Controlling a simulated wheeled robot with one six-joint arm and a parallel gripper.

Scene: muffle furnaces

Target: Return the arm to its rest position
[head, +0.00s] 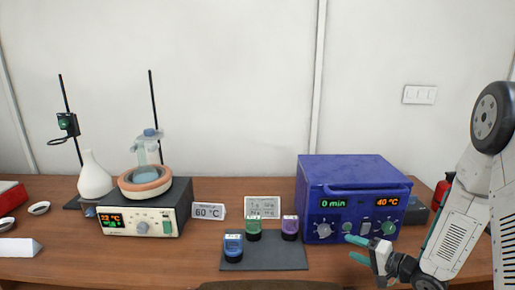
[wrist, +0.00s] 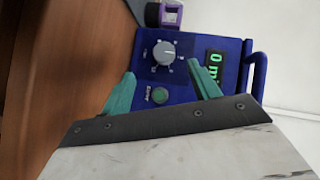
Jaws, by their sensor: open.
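My gripper (head: 357,249) is at the lower right in the head view, in front of the blue muffle furnace (head: 345,174). Its two green fingers are apart with nothing between them. I cannot tell whether a finger touches the panel. The furnace displays read 0 min and 40 °C, and its door looks shut.
Blue (head: 233,247), green (head: 253,229) and purple (head: 290,227) jars stand on a dark mat (head: 264,262) left of the furnace. A heating unit (head: 140,215) reading 22 °C, a white flask (head: 94,178) and stands are farther left. A red extinguisher (head: 437,200) is behind my arm.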

